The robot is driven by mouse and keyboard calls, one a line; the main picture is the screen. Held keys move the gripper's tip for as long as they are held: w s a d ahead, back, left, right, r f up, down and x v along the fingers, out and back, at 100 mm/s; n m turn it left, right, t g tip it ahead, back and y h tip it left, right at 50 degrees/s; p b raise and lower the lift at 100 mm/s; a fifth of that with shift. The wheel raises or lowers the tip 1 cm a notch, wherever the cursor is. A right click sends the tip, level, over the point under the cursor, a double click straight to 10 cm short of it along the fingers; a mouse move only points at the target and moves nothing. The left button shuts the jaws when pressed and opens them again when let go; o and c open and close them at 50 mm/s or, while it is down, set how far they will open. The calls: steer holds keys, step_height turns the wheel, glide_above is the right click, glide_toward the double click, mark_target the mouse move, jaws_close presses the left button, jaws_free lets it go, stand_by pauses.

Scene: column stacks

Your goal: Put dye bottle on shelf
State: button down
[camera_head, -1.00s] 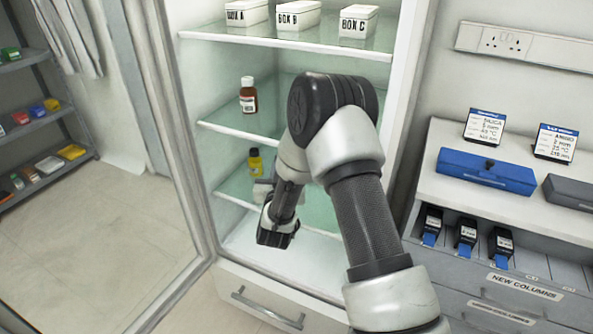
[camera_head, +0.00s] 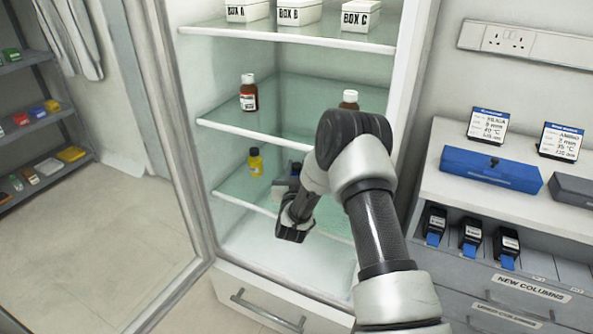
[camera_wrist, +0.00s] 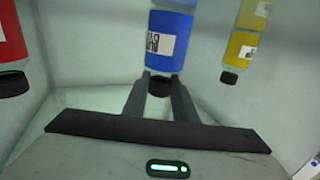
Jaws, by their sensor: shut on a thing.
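In the wrist view, my gripper (camera_wrist: 160,90) is shut on the black cap of a blue dye bottle (camera_wrist: 170,42), which has a white label. That view looks upside down, with the caps pointing down. A yellow bottle (camera_wrist: 243,48) and a red bottle (camera_wrist: 12,45) stand apart on either side of it. In the head view, my gripper (camera_head: 284,188) is over the lower glass shelf (camera_head: 235,190), right of the yellow bottle (camera_head: 256,162). My arm hides much of the held bottle and the red bottle there. I cannot tell if the blue bottle touches the shelf.
Labelled white boxes (camera_head: 299,12) fill the top shelf. The cabinet's side walls and glass door bound the space. A bench with a blue case (camera_head: 490,170) stands at right.

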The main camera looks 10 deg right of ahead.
steer(key=shift+r, duration=0.1)
steer(key=shift+f, duration=0.25)
steer(key=c, duration=1.4)
jaws_free()
steer(key=shift+r, duration=0.1)
steer(key=shift+c, duration=0.2)
steer(key=shift+r, duration=0.3)
steer(key=p+v, duration=0.1)
steer(key=v, duration=1.1)
steer(key=shift+f+p, duration=0.15)
steer(key=shift+p, duration=0.15)
